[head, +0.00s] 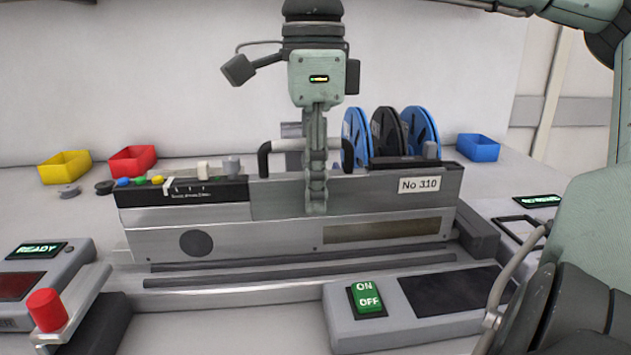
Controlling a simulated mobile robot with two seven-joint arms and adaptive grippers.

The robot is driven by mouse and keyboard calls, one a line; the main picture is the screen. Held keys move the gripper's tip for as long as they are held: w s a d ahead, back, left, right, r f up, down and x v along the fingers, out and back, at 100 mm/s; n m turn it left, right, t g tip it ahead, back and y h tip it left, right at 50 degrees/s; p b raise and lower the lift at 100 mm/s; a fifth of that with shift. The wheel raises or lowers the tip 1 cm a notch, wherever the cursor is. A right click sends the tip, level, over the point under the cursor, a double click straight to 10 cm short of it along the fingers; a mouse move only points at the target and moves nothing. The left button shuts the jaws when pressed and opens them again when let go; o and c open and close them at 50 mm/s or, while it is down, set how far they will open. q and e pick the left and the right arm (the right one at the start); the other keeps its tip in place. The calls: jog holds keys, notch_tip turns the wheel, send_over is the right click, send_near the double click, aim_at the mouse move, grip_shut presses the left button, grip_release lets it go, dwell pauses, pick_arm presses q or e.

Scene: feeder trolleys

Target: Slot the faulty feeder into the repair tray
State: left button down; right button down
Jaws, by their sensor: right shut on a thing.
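The feeder (280,233) is a long grey metal unit with a "No 310" label, black end blocks, a black carrying handle (264,160) and reels at its right end. My right gripper (316,195) comes down over its middle and is shut on the handle; the fingers hide the handle's centre. The feeder is level, just above or on a grey base with dark parallel rails (300,279), which looks like the tray. I cannot tell whether it is fully seated. My left gripper is not in view.
A panel with a green ON/OFF switch (368,299) stands in front at right. A READY box (40,250) with a red knob (46,310) is at left. Yellow (64,168), red (132,160) and blue (479,148) bins stand behind. Small loose parts lie near the yellow bin.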

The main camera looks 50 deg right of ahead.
jog(key=shift+w+a+p, duration=0.35)
jog(key=shift+w+a, duration=0.45)
jog(key=shift+a, duration=0.15)
jog(key=c, duration=1.3)
grip_release()
jog(key=shift+r, duration=0.1)
notch_tip(320, 180, up, 12)
jog(key=shift+f, duration=0.1)
